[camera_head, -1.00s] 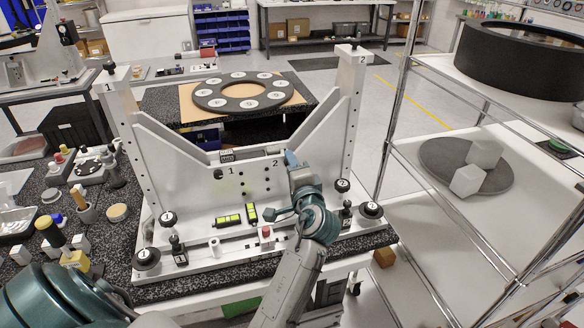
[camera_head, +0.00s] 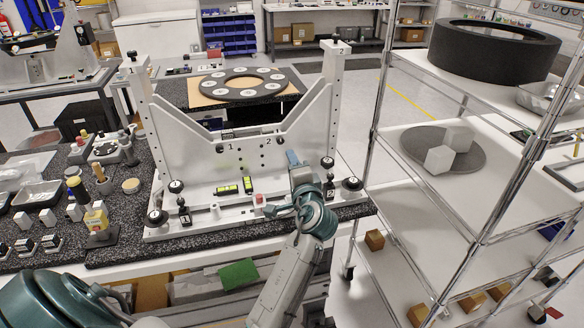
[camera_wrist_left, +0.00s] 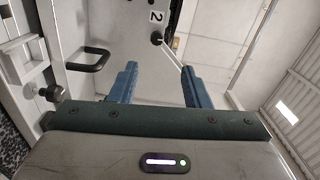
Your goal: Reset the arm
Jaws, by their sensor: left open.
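My left gripper (camera_head: 292,157) is in front of the right part of the grey-white fixture (camera_head: 240,161) in the head view, fingers pointing up and away. In the left wrist view its two blue fingers (camera_wrist_left: 160,86) are apart, with no object held between them. Beyond them is a pale plate with a black knob (camera_wrist_left: 157,38) below a label "2". My left forearm (camera_head: 285,280) comes up from the bottom. My right gripper is in neither view. Whether the left fingers touch the fixture cannot be told.
A wire shelf (camera_head: 440,225) with a grey disc (camera_head: 415,145) and white cubes stands to the right. A black ring (camera_head: 245,95) lies on a table behind the fixture. Small tools and blocks crowd the speckled bench (camera_head: 125,205) at left. A green block (camera_head: 238,274) lies below the bench.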

